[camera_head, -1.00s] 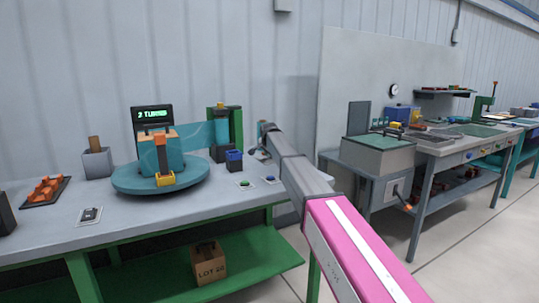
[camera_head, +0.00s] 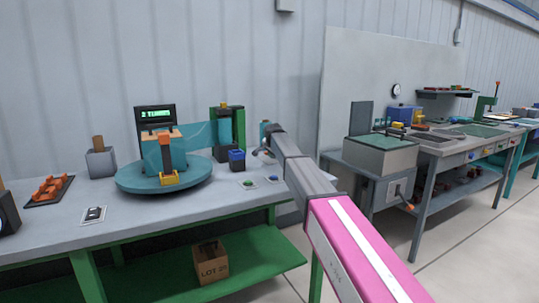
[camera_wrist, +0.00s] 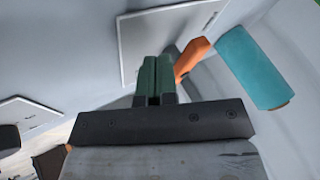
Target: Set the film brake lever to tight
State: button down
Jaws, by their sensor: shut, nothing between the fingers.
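An orange lever-like bar (camera_wrist: 192,60) lies just right of my fingertips in the wrist view; its setting and any tight mark are not readable. My gripper (camera_wrist: 155,72) is shut with nothing between its green fingers, close beside the bar; I cannot tell whether they touch. In the head view my gripper (camera_head: 264,148) is at the bench's right end, small and partly hidden by my arm. The film mast (camera_head: 228,132) is a green and dark post left of it, with teal film running to the wrapped load on the turntable (camera_head: 130,183).
A teal roll (camera_wrist: 255,68) with a brown end lies right of the orange bar. A blue-topped box (camera_head: 237,160) and green and blue buttons (camera_head: 248,183) are near the bench's right end. A grey bin (camera_head: 101,163) and orange parts tray (camera_head: 50,190) stand left.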

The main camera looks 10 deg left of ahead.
jog(key=shift+s+d, duration=0.8)
jog(key=shift+s, duration=0.25)
jog(key=v, duration=0.9)
jog(key=shift+a+r, duration=0.4)
jog(key=shift+a, duration=0.25)
jog(key=shift+s, duration=0.1)
